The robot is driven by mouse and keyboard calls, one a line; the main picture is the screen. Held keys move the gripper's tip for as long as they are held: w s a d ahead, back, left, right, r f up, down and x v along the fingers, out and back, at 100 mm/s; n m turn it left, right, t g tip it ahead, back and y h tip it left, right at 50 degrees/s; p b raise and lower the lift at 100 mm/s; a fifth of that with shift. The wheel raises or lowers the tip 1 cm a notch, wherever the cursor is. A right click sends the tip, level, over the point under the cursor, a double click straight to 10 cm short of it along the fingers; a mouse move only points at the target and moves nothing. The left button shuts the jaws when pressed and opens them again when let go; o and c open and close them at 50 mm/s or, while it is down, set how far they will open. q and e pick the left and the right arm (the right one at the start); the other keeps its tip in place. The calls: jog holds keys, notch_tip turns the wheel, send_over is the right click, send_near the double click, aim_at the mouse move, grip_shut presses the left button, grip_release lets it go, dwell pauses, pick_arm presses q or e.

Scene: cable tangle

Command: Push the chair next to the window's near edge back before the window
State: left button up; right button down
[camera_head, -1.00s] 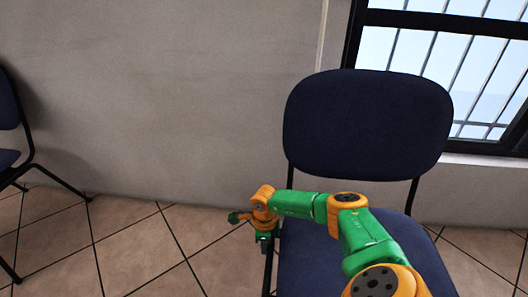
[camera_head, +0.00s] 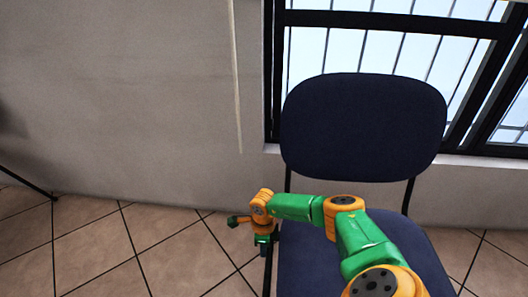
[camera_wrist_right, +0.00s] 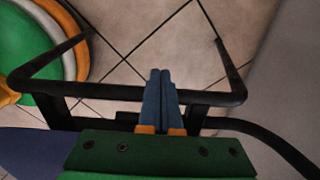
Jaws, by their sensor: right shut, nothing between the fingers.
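The chair (camera_head: 363,127) has a dark blue padded back and seat on a black frame. In the head view it stands upright in front of the barred window (camera_head: 375,62), its back overlapping the window's lower left part. My right arm reaches across the seat (camera_head: 310,265), and my right gripper (camera_head: 264,246) is at the seat's left edge. In the right wrist view the gripper's blue fingers (camera_wrist_right: 160,98) are together with nothing between them, over the chair's black frame (camera_wrist_right: 100,92). Whether they touch the frame I cannot tell. My left gripper is not in view.
A grey wall (camera_head: 130,110) runs behind the chair, with a pale sill (camera_head: 480,163) under the window. Tiled floor (camera_head: 100,245) to the left is clear. A black leg of another chair (camera_head: 28,185) shows at the far left edge.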

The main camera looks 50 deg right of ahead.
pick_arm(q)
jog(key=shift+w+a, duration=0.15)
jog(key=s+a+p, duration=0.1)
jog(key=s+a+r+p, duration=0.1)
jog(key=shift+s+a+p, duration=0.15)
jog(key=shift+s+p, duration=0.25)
pick_arm(e)
notch_tip(320, 180, up, 7)
